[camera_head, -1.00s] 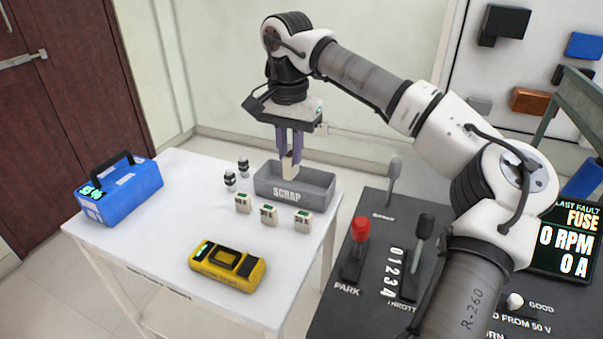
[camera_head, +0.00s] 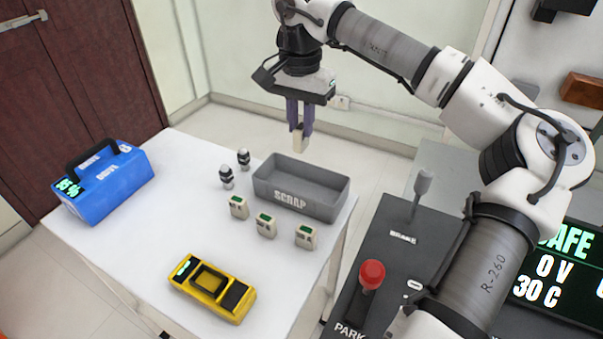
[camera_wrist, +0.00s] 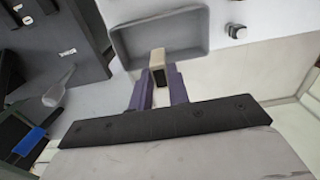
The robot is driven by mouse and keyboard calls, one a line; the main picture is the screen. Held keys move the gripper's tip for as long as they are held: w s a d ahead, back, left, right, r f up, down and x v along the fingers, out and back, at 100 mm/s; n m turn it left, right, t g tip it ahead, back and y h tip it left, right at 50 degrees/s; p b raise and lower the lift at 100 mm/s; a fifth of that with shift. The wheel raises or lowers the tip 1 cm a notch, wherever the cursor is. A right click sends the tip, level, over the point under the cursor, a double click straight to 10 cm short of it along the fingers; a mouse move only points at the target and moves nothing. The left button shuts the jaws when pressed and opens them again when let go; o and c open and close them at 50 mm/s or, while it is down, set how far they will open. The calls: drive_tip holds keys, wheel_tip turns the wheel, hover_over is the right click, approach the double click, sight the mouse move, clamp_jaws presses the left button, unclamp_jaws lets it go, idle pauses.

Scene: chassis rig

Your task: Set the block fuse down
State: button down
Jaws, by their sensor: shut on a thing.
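My gripper (camera_head: 300,132) points down with its purple fingers shut on a small cream block fuse (camera_head: 299,142). The fuse also shows between the fingers in the wrist view (camera_wrist: 157,59). In the head view it hangs in the air at the far side of the grey scrap bin (camera_head: 300,206). In the wrist view the bin (camera_wrist: 118,43) lies beyond the fuse. Three more cream fuses with green tops, at left (camera_head: 238,207), middle (camera_head: 266,224) and right (camera_head: 305,236), stand on the table in front of the bin.
The white table (camera_head: 150,235) also carries a blue case (camera_head: 105,182), a yellow meter (camera_head: 212,289) and two small dark-and-white cylinders (camera_head: 235,169). A dark control panel with a red-knobbed lever (camera_head: 371,275) stands at the right. The table's middle is clear.

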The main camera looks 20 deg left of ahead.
wheel_tip(320, 180, down, 13)
drive_tip(key=shift+f+p, duration=0.1)
drive_tip(key=shift+p, duration=0.35)
drive_tip(key=shift+f, duration=0.2)
drive_tip(key=c, duration=1.3)
unclamp_jaws()
drive_tip(key=shift+c, duration=0.2)
drive_tip(key=shift+r, duration=0.1)
wheel_tip(320, 180, up, 12)
drive_tip(key=shift+r+b, duration=0.15)
drive_tip(key=shift+b, duration=0.3)
